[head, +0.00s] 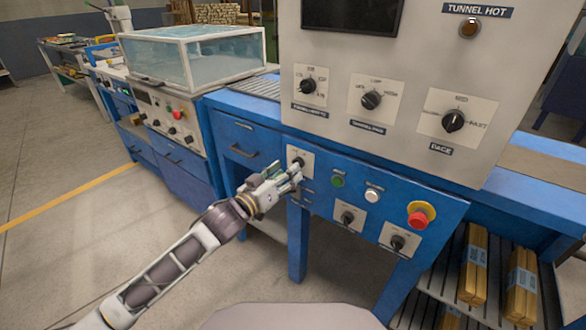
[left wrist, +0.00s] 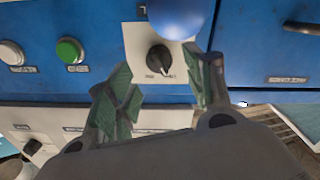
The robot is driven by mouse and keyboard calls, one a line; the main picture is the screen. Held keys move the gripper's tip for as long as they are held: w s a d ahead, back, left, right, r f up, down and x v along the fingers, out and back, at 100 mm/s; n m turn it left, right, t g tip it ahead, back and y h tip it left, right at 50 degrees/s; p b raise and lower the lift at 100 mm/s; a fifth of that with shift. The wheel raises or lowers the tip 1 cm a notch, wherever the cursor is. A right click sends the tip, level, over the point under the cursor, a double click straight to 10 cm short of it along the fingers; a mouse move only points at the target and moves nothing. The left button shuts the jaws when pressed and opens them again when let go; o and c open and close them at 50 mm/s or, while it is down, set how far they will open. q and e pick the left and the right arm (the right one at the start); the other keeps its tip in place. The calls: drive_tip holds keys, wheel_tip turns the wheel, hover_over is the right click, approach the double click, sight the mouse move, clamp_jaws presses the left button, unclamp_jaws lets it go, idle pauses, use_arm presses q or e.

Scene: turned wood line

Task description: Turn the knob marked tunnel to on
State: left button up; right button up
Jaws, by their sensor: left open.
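My left gripper (head: 290,175) is at the left end of the blue control panel, in front of a white plate with a dark knob (head: 299,161). The arm and fingers hide part of the plate. In the left wrist view the left gripper (left wrist: 165,78) is open, with its green-padded fingers apart. The dark knob (left wrist: 159,59) on its plate shows between and just beyond the fingertips, and I cannot tell whether they touch it. The plate's small markings are too blurred to read, so I cannot confirm its name. My right gripper is not in view.
The panel also has a green button (head: 338,181), a white button (head: 372,195), a red emergency stop (head: 421,214) and two lower knobs (head: 347,218). A grey cabinet with three knobs stands above. A smooth blue round thing (left wrist: 180,17) partly covers the plate in the wrist view.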

use_arm(q)
drive_tip(key=shift+b+x, duration=0.5)
drive_tip(key=shift+x, duration=1.55)
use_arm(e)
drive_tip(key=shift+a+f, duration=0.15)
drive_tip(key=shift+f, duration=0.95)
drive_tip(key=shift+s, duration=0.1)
use_arm(q)
drive_tip(key=c, duration=1)
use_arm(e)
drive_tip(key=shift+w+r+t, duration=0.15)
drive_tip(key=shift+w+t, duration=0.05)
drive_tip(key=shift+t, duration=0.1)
